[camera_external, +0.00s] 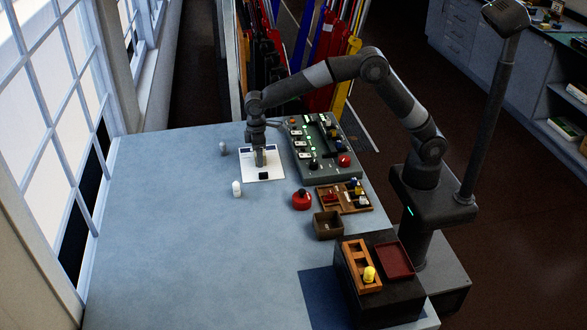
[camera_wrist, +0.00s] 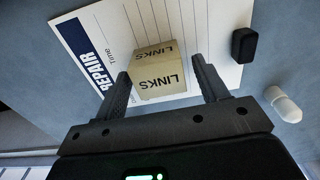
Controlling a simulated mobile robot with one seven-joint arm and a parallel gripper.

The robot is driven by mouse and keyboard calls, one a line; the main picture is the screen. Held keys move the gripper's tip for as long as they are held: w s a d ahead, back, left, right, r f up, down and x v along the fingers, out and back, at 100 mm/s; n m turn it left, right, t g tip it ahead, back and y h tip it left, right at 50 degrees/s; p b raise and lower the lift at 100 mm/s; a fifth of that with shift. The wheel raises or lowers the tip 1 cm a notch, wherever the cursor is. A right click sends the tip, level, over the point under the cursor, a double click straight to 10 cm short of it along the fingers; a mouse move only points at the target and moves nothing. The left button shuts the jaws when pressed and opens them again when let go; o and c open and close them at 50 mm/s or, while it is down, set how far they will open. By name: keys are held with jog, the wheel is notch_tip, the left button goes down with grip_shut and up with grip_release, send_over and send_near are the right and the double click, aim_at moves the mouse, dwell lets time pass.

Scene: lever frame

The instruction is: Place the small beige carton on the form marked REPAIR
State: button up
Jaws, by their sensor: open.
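The small beige carton (camera_wrist: 160,76), printed LINKS, sits on the white form (camera_wrist: 91,32) marked REPAIR in the wrist view. My gripper (camera_wrist: 160,70) is open, with one finger on each side of the carton. The left finger is very close to the carton; I cannot tell if it touches. A narrow gap shows at the right finger. In the external view my gripper (camera_external: 259,160) is low over the form (camera_external: 275,172), and I cannot make out the carton there.
A small black block (camera_wrist: 244,45) lies on the form's edge. A white capsule-shaped item (camera_wrist: 284,104) is beside the form. The table's left is clear.

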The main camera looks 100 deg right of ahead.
jog(key=shift+r, duration=0.1)
notch_tip(320, 180, up, 12)
jog(key=s+a+r+t, duration=0.1)
jog(key=s+a+r, duration=0.1)
jog(key=s+r, duration=0.55)
jog(key=s+a+f+t, duration=0.1)
jog(key=s+a+t, duration=0.2)
jog(key=s, duration=2)
jog(key=s+a+f+t, duration=0.1)
jog(key=s+f, duration=0.5)
jog(key=s, duration=0.4)
jog(key=shift+t, duration=0.3)
